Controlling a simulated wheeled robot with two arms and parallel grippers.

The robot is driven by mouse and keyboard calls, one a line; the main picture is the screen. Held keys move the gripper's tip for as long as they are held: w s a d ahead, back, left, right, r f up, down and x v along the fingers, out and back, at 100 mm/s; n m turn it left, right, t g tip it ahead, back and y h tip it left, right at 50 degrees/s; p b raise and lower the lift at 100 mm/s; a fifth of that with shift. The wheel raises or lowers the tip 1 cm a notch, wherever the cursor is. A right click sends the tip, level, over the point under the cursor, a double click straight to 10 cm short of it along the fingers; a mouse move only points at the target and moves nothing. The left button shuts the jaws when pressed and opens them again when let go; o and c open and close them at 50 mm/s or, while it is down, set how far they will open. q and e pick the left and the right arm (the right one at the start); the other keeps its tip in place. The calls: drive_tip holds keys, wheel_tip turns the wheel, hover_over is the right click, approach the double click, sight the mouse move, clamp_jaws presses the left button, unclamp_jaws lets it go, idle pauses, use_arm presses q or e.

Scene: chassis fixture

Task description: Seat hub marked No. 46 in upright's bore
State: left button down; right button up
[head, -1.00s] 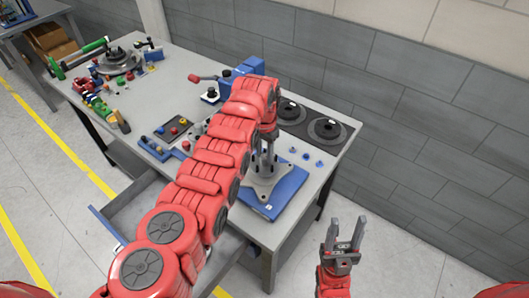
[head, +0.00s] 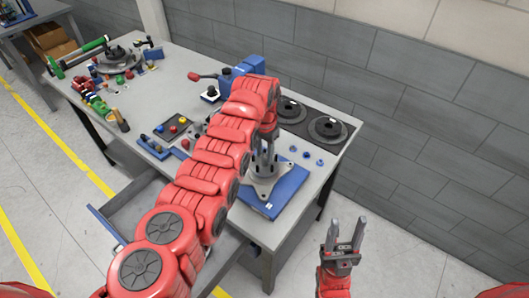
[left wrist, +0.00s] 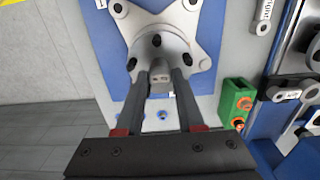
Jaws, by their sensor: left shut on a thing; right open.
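The upright (head: 264,190) is a light grey, star-shaped casting on a blue fixture plate (head: 290,190); it also shows in the left wrist view (left wrist: 180,22). My left gripper (head: 265,150) points down over its middle. In the left wrist view my left gripper (left wrist: 161,76) is shut on the grey stem of a round-flanged hub (left wrist: 172,47) with dark holes. The flange lies over the upright's centre and hides the bore; I cannot tell how deep it sits. The stem's marking is too small to read. My right gripper (head: 345,236) is open and empty, off the table's right side.
Two dark discs (head: 328,129) lie on a dark mat at the table's back right. Several blue caps (head: 307,155) lie near the upright. A blue vise (head: 240,72) stands behind my left arm. A green part (left wrist: 236,100) lies beside the plate. An open drawer (head: 130,205) juts out in front.

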use_arm(q)
drive_tip(key=shift+f+b, duration=0.5)
drive_tip(key=shift+b, duration=0.15)
idle(0.3)
drive_tip(key=c, duration=0.9)
unclamp_jaws()
drive_tip(key=shift+o, duration=0.2)
drive_tip(key=shift+r, duration=1.55)
drive_tip(key=o, duration=0.6)
drive_tip(key=shift+c, duration=0.2)
